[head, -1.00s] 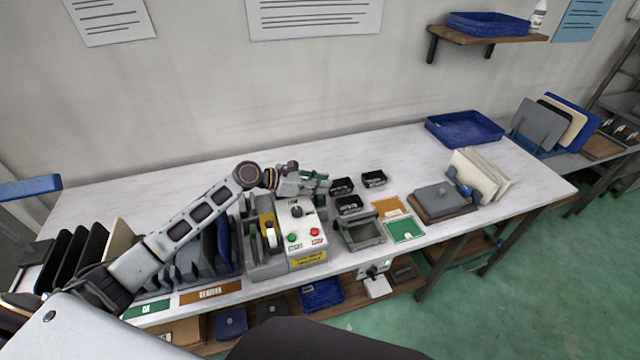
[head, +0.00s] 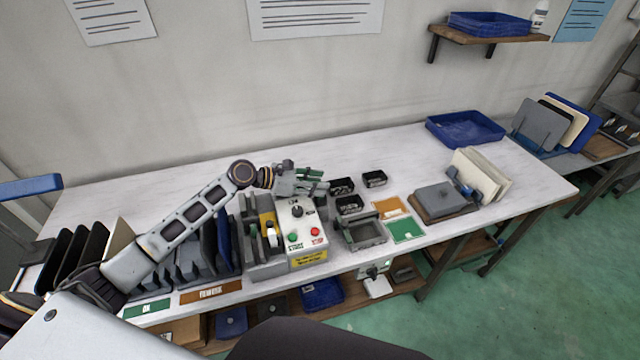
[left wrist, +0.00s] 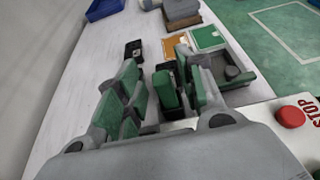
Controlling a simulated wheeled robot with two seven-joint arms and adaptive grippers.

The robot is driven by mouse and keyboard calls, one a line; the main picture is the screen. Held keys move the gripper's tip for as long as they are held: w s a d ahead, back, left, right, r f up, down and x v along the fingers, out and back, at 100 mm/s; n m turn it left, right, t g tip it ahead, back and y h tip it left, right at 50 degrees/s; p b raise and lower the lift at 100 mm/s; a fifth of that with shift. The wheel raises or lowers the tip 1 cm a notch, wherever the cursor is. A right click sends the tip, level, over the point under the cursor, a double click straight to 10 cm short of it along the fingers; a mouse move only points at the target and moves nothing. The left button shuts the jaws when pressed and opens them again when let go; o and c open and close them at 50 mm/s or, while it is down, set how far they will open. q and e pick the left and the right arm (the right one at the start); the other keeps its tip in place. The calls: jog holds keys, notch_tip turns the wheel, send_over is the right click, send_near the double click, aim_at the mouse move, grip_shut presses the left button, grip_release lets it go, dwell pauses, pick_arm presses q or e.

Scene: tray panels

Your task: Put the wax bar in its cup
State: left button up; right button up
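My left gripper (head: 312,181) is above the table, just left of the small black cups; it also shows in the left wrist view (left wrist: 160,78). Its green-padded fingers stand apart. A green block (left wrist: 166,92), possibly the wax bar, shows between them in the left wrist view; a gap shows on its left side, and I cannot tell whether it touches the right finger. The black cups stand at the back (head: 374,179), beside the fingertips (head: 342,186) and in front (head: 348,205). I cannot tell which is the wax bar's cup. My right gripper is not in view.
A control box (head: 302,232) with green and red buttons stands below the gripper. A grey tray (head: 366,236), an orange card (head: 390,208) and a green card (head: 406,230) lie to the right. Dark panel racks stand at left.

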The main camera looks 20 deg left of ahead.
pick_arm(q)
jog(key=v, duration=1)
jog(key=shift+s+a, duration=0.15)
jog(key=shift+s, duration=0.05)
jog(key=shift+r, duration=0.1)
dwell(2.2)
jog(key=shift+c, duration=0.6)
